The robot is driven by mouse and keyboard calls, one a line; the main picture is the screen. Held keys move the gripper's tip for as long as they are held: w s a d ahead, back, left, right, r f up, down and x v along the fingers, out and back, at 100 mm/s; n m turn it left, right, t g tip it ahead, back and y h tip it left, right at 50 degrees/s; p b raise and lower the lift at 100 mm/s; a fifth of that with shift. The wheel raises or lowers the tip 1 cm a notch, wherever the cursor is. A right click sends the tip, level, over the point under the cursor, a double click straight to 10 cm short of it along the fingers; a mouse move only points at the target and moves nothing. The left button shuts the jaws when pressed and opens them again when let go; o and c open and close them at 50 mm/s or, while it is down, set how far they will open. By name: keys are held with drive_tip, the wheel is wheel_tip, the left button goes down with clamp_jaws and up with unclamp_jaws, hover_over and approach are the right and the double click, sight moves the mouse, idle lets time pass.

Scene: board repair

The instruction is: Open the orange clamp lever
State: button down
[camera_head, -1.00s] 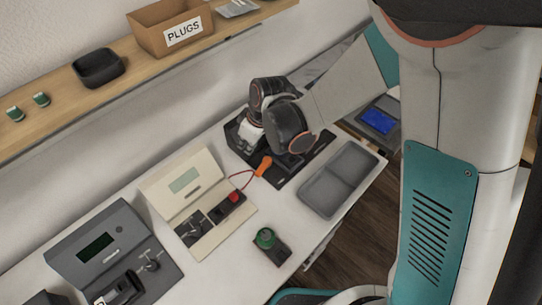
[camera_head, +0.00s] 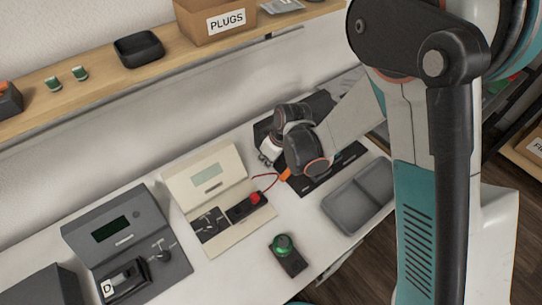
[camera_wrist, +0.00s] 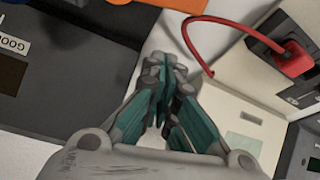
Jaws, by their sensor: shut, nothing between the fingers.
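My gripper (camera_head: 268,154) is over the left part of the black fixture (camera_head: 325,178) at the back of the bench. In the wrist view its teal fingers (camera_wrist: 160,68) are together and empty. A small orange part (camera_head: 285,174) shows at the fixture's near left edge, below my wrist, where a red cable ends. My wrist hides much of the fixture.
A cream tester (camera_head: 207,178) with a red plug (camera_head: 255,198) stands left of the fixture, the red cable arching beside it. A grey two-part tray (camera_head: 345,208) is to the right, a green-knobbed block (camera_head: 283,245) in front, a dark grey device (camera_head: 112,228) farther left.

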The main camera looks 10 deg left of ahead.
drive_tip(key=shift+s+d+f, duration=0.1)
drive_tip(key=shift+d+f, duration=0.15)
drive_tip(key=shift+f, duration=0.2)
drive_tip(key=shift+s+d+r+b, duration=0.1)
drive_tip(key=shift+s+d+b, duration=0.25)
drive_tip(key=shift+d, duration=0.4)
drive_tip(key=shift+s+d+r+b, duration=0.1)
drive_tip(key=shift+s+d+b, duration=0.25)
drive_tip(key=shift+d, duration=0.35)
